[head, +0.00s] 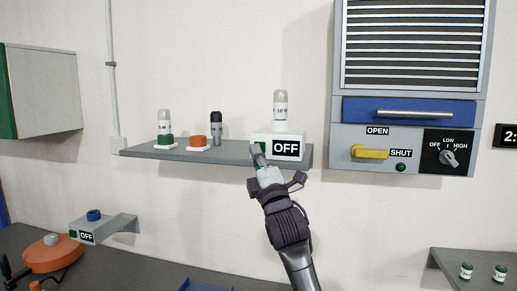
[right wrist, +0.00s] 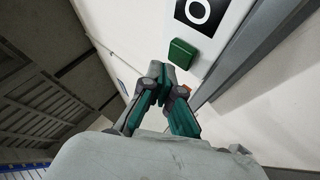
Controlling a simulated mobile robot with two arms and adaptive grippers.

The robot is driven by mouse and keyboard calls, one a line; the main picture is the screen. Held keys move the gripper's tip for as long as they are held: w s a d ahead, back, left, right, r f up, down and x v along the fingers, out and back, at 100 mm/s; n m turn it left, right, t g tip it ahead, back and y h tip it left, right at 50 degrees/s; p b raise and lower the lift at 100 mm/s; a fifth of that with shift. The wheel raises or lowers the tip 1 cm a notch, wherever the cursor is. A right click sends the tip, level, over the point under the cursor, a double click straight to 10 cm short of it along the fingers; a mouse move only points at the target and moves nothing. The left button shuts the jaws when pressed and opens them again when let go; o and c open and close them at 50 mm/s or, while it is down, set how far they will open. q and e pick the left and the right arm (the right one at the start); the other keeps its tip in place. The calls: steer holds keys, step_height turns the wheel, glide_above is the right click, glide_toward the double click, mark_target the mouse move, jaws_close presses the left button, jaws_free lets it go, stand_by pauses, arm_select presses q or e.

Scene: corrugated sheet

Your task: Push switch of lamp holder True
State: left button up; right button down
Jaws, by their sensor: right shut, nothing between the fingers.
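In the right wrist view the switch (right wrist: 182,53) is a square green button below the sign. My right gripper (head: 256,153) is shut and empty, its tips just in front of the switch. In the wrist view the tips (right wrist: 158,73) appear slightly beside the button, with no clear contact. My left gripper is not in view.
The grey shelf (head: 225,154) also holds a green-based bulb (head: 164,125), an orange base (head: 196,142) and a dark-topped cylinder (head: 216,126). A vented cabinet (head: 345,136) with a yellow handle (head: 370,152) is at right. Another OFF box (head: 103,231) sits lower left.

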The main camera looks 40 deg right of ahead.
steer(key=shift+w+d, duration=0.25)
steer(key=shift+d, duration=0.05)
steer(key=shift+w+d, duration=0.2)
steer(key=shift+d, duration=0.05)
stand_by(0.6)
steer(key=shift+s+a, duration=0.1)
steer(key=shift+a, duration=0.05)
steer(key=shift+s+a, duration=0.45)
steer(key=s+a, duration=0.3)
steer(key=a, duration=0.1)
steer(key=shift+s+a+p, duration=0.3)
steer(key=shift+s+p, duration=0.05)
steer(key=shift+s, duration=0.05)
stand_by(0.6)
